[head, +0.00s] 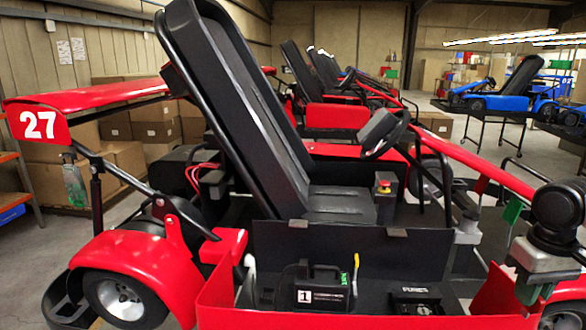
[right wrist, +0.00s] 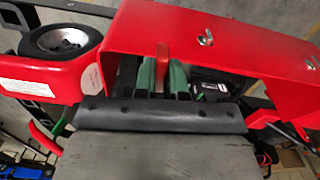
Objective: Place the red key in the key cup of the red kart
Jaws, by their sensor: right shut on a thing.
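The red kart (head: 250,140), numbered 27, fills the middle of the head view, with a tall black seat. My right gripper (head: 530,288) is at the right edge, by the kart's red side panel. In the right wrist view its green fingers (right wrist: 163,78) are shut on a narrow red piece, seemingly the red key (right wrist: 162,54). The key is hidden in the head view. I cannot clearly make out the key cup. My left gripper is not in view.
A black case marked 1 (head: 318,288) and a black box (head: 416,302) sit in the tray in front of the kart. The steering wheel (head: 384,132) and a black frame stand near the seat. Blue karts (head: 500,88) are at the back right, cardboard boxes (head: 155,130) behind left.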

